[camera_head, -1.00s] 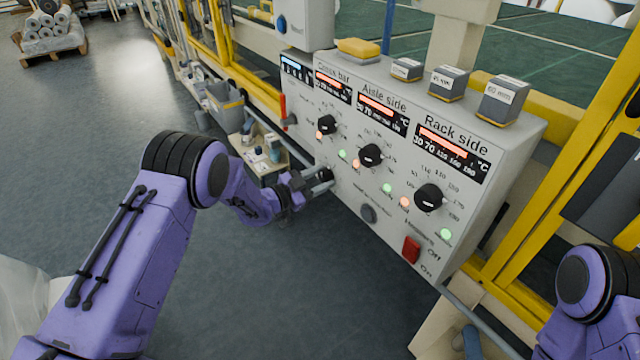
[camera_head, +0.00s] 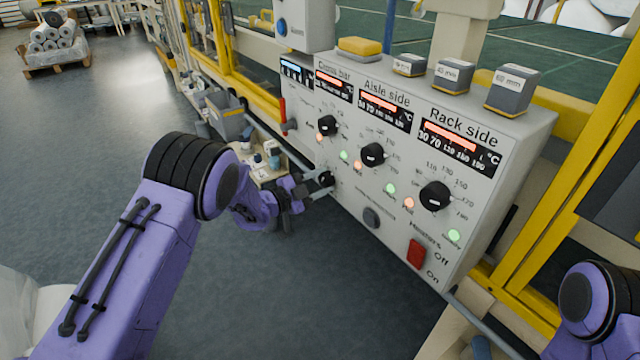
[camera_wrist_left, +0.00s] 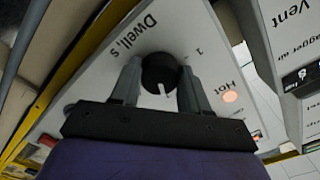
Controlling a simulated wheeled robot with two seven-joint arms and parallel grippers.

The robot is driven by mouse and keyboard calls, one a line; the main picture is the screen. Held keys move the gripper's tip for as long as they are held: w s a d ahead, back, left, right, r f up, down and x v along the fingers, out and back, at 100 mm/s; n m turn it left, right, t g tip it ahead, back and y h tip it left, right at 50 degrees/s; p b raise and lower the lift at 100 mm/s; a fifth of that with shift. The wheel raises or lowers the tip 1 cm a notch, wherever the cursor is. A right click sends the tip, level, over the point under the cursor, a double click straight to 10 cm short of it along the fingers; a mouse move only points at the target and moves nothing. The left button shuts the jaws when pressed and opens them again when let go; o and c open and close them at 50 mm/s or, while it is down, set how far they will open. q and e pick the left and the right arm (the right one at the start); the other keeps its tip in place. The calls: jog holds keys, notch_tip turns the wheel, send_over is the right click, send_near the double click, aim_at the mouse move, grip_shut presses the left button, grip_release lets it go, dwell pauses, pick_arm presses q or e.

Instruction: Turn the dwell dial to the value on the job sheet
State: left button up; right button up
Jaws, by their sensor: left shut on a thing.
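The dwell dial (camera_wrist_left: 160,72) is a black round knob with a white pointer line, under the printed words "Dwell, s" on a pale panel face in the left wrist view. My left gripper (camera_wrist_left: 158,88) has one finger on each side of the knob and is shut on it. In the head view my left gripper (camera_head: 318,186) reaches the lower left part of the control panel (camera_head: 340,220), where the dial (camera_head: 326,178) shows partly. Most of the dial's scale is hidden. My right gripper is out of view; only my right arm shows at the lower right. I cannot make out a job sheet.
A red heater switch (camera_head: 416,254) is low on the right. Blocks lie on top.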

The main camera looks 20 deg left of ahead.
pick_arm(q)
jog(key=o, duration=1.1)
jog(key=shift+c, duration=0.2)
jog(key=shift+a, duration=0.1)
jog(key=v, duration=1)
jog(key=shift+s, duration=0.2)
jog(key=shift+a, duration=0.15)
